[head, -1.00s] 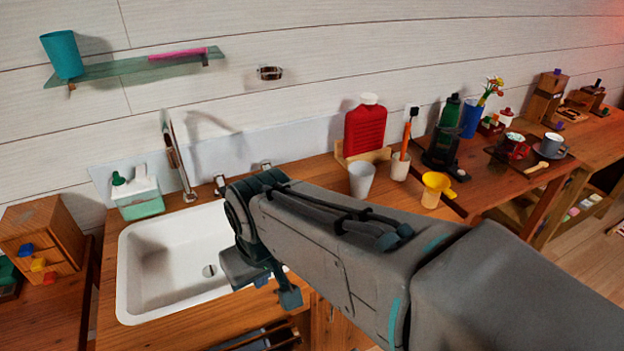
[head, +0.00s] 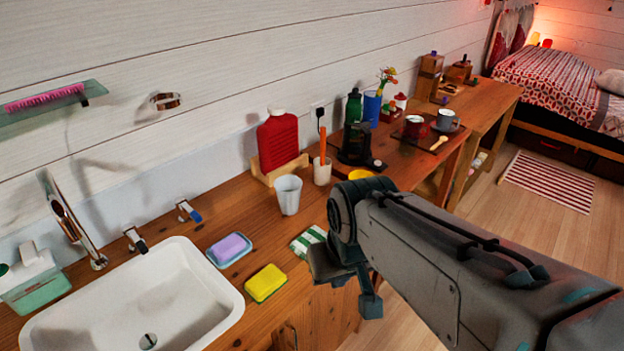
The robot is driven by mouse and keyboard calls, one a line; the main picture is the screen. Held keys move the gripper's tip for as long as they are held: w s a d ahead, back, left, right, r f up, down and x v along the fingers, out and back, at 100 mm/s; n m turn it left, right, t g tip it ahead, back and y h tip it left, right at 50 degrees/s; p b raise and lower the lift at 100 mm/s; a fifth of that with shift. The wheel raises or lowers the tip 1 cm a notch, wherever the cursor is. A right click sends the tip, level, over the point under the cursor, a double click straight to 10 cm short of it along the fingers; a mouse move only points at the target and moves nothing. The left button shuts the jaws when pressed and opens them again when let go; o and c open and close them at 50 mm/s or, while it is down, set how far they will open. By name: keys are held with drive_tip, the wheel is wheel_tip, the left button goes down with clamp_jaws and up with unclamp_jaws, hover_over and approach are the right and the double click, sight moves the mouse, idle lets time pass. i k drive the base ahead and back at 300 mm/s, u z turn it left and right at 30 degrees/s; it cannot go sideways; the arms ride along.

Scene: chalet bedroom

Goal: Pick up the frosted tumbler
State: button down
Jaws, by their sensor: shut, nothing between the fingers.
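The frosted tumbler (head: 288,196), a pale, whitish cup, stands upright on the wooden counter in the head view. It is right of the sink, in front of the red ribbed bottle (head: 278,142) and beside a small cup with an orange stick (head: 322,170). My gripper (head: 346,288) is shut and empty. It is near the counter's front edge, below and to the right of the tumbler in the picture and apart from it. My arm hides part of the counter's right side.
A white sink (head: 140,300) is at the left. A soap dish with a purple bar (head: 229,247), a yellow sponge (head: 266,283) and a striped green cloth (head: 309,241) lie before the tumbler. A yellow object (head: 361,174) and a black machine (head: 356,143) stand to its right.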

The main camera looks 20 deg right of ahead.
sight(287, 188)
drive_tip(key=k, duration=0.5)
drive_tip(key=z, duration=1.65)
drive_tip(key=i, duration=1.4)
drive_tip(key=u, duration=2.35)
drive_tip(key=i, duration=0.5)
drive_tip(key=z, duration=0.05)
